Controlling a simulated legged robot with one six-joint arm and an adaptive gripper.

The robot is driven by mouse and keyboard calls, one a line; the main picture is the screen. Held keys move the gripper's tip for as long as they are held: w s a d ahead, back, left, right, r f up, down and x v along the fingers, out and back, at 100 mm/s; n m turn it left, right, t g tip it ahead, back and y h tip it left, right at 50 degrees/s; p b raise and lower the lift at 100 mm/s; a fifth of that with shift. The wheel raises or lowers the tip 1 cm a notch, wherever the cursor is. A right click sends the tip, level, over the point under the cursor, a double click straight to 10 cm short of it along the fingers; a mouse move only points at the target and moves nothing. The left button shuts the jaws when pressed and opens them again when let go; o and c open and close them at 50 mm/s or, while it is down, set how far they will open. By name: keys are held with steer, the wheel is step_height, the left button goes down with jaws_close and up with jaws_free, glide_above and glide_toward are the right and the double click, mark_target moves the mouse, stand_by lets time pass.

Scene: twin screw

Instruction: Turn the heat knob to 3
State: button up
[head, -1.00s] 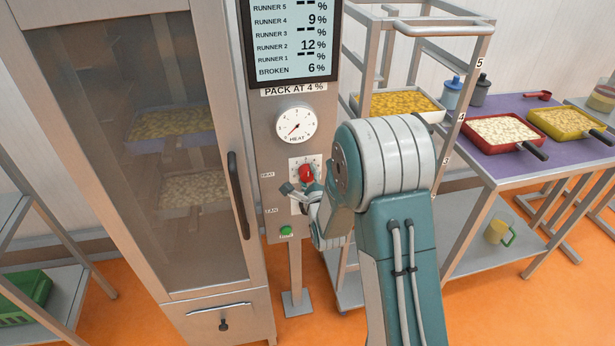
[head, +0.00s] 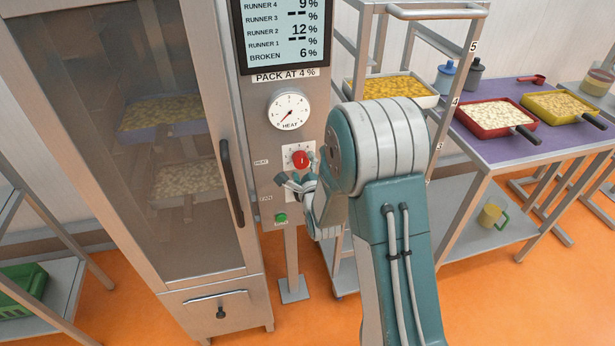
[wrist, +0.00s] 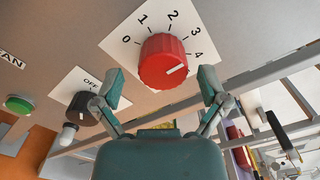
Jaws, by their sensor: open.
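The red heat knob (wrist: 163,65) sits on a white dial plate (wrist: 118,43) numbered from 0 upward. Its white pointer line faces right, near the 3 and 4; I cannot tell the exact setting. The red knob also shows in the head view (head: 300,160), on the grey control panel (head: 262,130). My gripper (wrist: 160,83) is open, one finger on each side of the knob in the wrist view and apart from it. In the head view my gripper (head: 294,171) is just below and in front of the knob.
A black knob (wrist: 82,108) marked OFF and a green button (wrist: 19,104) are on the same panel. The round HEAT gauge (head: 290,111) and a screen (head: 284,32) are above. A glass-doored cabinet (head: 150,60) stands left, a tray rack (head: 380,50) right.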

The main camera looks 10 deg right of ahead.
steer(key=s, duration=1.1)
steer(key=shift+f, duration=0.1)
steer(key=s+r+n+g, duration=0.55)
steer(key=r+n, duration=0.35)
steer(key=n, duration=0.3)
steer(key=s+r+n+g, duration=0.2)
steer(key=s+n, duration=0.4)
steer(key=s, duration=0.3)
steer(key=s+r+n+g, duration=0.3)
steer(key=s+n+g, duration=0.2)
steer(key=s, duration=0.4)
steer(key=shift+s+a+r+n, duration=0.15)
steer(key=shift+s+r+n, duration=0.2)
steer(key=shift+n, duration=0.55)
